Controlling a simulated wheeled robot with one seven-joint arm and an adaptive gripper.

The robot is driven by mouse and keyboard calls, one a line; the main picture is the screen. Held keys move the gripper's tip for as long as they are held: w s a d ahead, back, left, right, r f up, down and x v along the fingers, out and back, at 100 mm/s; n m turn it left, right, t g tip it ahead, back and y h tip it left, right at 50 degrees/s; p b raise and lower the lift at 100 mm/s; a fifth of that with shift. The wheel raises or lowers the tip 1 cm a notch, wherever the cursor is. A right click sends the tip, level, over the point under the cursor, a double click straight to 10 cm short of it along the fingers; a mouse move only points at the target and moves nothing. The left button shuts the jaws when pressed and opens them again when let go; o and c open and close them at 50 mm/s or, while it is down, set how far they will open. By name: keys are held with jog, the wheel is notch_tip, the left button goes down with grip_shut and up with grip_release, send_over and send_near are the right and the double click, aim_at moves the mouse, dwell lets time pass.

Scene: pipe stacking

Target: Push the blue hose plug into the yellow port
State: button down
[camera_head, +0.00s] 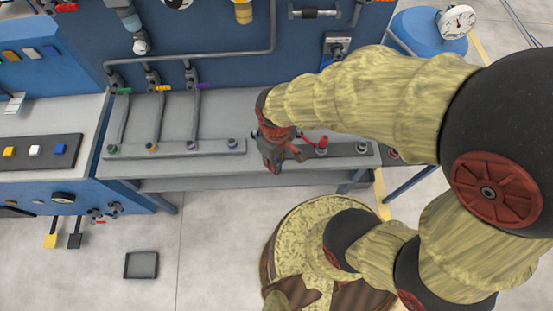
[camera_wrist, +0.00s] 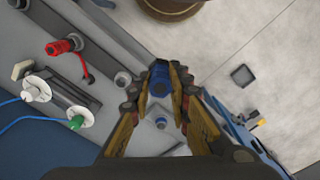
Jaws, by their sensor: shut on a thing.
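My gripper (camera_wrist: 160,75) is shut on a blue cylindrical plug (camera_wrist: 158,82), which sits between the two fingertips in the wrist view. In the head view my gripper (camera_head: 274,160) hangs over the front edge of the grey bench, and the plug cannot be made out there. Below the plug in the wrist view a grey fitting (camera_wrist: 160,122) shows between the fingers. A yellow-ringed port (camera_head: 151,147) is on the left rail in the head view, with a grey hose rising from it. My gripper is well to its right.
A red plug (camera_head: 322,146) stands on the right rail; it also shows in the wrist view (camera_wrist: 66,45). Green-ringed (camera_head: 112,149) and purple-ringed (camera_head: 193,144) ports flank the yellow-ringed one.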

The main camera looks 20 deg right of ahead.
jog(key=shift+r+p, duration=3.1)
jog(key=shift+r, duration=0.8)
jog(key=shift+f, duration=0.15)
